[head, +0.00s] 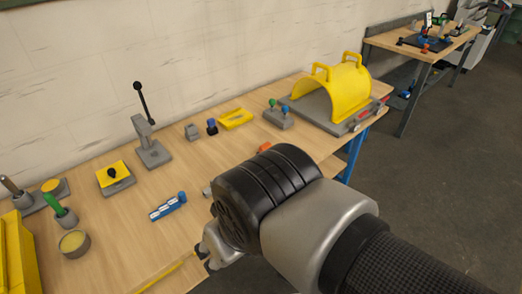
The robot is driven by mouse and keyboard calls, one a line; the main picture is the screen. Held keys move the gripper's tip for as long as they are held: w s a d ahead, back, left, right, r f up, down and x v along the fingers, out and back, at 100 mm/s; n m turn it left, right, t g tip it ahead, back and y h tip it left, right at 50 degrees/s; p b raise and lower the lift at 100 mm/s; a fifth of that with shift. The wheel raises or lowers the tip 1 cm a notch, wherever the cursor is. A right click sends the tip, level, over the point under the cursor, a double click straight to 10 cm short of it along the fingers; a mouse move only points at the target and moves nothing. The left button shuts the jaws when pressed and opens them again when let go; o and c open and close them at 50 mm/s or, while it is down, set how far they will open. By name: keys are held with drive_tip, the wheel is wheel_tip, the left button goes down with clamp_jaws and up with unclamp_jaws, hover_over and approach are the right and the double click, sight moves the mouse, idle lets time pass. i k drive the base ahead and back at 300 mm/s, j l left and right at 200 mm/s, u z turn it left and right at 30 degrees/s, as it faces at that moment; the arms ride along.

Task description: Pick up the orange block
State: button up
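A small orange piece (264,148), which looks like the orange block, lies on the wooden workbench near its front right part. It shows just above the black joint of my arm, which may hide part of it. My gripper (210,252) is at the lower middle of the head view, over the bench's front edge, below and to the left of the orange piece and apart from it. My wrist covers most of the gripper, so its opening and anything between its fingers cannot be seen clearly.
A yellow guard (348,88) stands on a grey base at the bench's right end. A grey lever stand (150,150) rises at the back. A blue-and-white item (168,206) lies left of my gripper. A tin (74,243) stands at left. A second bench (450,42) is far right.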

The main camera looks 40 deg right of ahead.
sight(264, 146)
drive_tip(key=i+l+u, duration=0.1)
drive_tip(key=l, duration=0.5)
drive_tip(key=i+l+u, duration=0.15)
drive_tip(key=l, duration=0.45)
drive_tip(key=i+l+u, duration=0.1)
drive_tip(key=l, duration=0.45)
drive_tip(key=i+l+u, duration=0.1)
drive_tip(key=l, duration=0.45)
drive_tip(key=i+l+u, duration=0.1)
drive_tip(key=l, duration=0.45)
drive_tip(key=i+l+u, duration=0.1)
drive_tip(key=l, duration=0.5)
drive_tip(key=i, duration=0.1)
